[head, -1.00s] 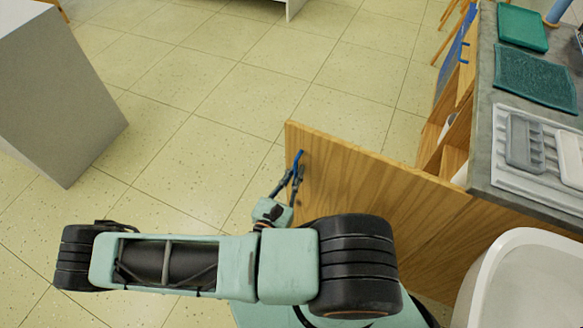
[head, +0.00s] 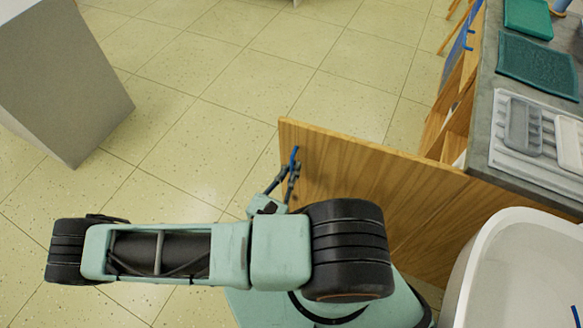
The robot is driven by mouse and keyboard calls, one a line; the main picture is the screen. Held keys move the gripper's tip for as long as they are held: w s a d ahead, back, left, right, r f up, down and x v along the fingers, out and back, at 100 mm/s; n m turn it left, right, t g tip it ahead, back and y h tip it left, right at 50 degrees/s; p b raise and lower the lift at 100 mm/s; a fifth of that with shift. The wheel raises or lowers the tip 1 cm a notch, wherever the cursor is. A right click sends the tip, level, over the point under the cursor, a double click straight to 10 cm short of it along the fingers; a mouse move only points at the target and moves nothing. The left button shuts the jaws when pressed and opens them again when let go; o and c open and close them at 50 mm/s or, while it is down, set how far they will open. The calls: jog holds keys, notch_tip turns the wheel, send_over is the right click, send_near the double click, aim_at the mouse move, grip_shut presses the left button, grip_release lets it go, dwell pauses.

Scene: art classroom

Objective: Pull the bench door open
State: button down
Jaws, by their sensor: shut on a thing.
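The bench door (head: 385,190) is a wooden panel that stands swung out from the bench (head: 478,150), wide open. Its free edge is at the left and its hinged side is by the grey worktop. A blue handle (head: 294,158) sits near the free edge of the door. My gripper (head: 293,170) is shut on the blue handle, with its dark fingers around it. My arm hides the lower part of the door.
A white basin (head: 520,270) stands at the bottom right, close to the door. A grey block-shaped stand (head: 65,80) is at the upper left. Trays (head: 540,65) lie on the worktop. The tiled floor (head: 230,90) between is clear.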

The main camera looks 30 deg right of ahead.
aim_at(298, 139)
jog(key=c, duration=2.3)
grip_release()
jog(key=shift+c, duration=0.2)
notch_tip(298, 139, up, 10)
